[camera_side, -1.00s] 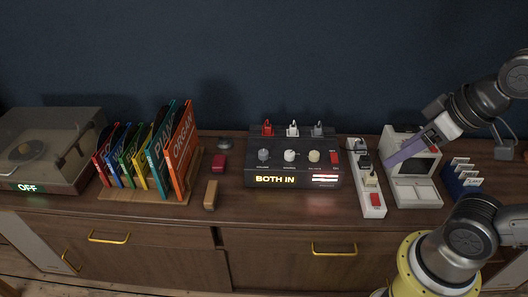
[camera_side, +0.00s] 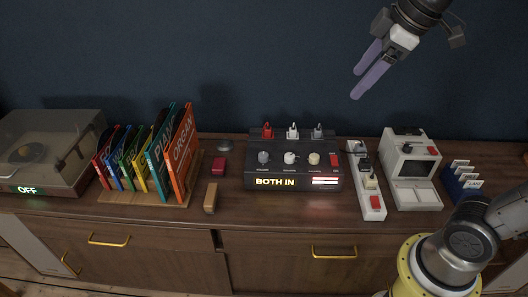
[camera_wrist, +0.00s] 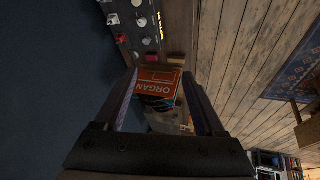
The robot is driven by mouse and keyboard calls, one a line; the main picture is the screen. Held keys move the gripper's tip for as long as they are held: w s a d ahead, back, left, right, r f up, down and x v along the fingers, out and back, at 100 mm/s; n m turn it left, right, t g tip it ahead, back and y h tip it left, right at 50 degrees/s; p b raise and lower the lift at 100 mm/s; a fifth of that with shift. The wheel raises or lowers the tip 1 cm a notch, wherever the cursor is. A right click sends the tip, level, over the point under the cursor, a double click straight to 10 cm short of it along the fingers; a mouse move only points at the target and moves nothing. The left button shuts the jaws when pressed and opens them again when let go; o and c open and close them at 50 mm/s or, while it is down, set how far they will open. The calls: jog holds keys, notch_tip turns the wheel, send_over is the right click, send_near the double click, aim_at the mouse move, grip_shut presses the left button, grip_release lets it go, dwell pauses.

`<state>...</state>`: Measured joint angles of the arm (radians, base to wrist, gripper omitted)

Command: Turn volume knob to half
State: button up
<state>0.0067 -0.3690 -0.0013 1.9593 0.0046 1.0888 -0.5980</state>
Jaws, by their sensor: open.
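A dark mixer box (camera_side: 252,181) with a lit "BOTH IN" display sits mid-cabinet in the side view. Its front row has a grey knob (camera_side: 263,157), a white knob (camera_side: 289,157) and a cream knob (camera_side: 314,158); their labels are too small to read surely, so I cannot tell which is volume. Part of the mixer (camera_wrist: 122,20) shows at the top of the wrist view. My gripper (camera_side: 358,84) is open and empty, high in front of the blue wall, above and right of the mixer. It touches nothing. Its fingers frame the wrist view (camera_wrist: 160,72).
Red, white and grey plugs (camera_side: 292,130) stand along the mixer's back. A white power strip (camera_side: 372,206) and a small white monitor (camera_side: 428,194) stand right of it. A red block (camera_side: 219,163), a wooden block (camera_side: 211,197), records (camera_side: 180,150) and a turntable (camera_side: 50,145) are left.

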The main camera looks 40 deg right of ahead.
jog(key=w+n+g, duration=0.1)
jog(key=w+n, duration=0.1)
jog(key=w, duration=0.9)
jog(key=n+g, duration=0.2)
jog(key=g, duration=0.3)
send_over(264, 155)
notch_tip(264, 155, down, 23)
notch_tip(264, 155, down, 14)
jog(key=shift+w+d+f, duration=0.1)
jog(key=shift+f, duration=0.15)
jog(key=shift+c, duration=0.4)
grip_shut()
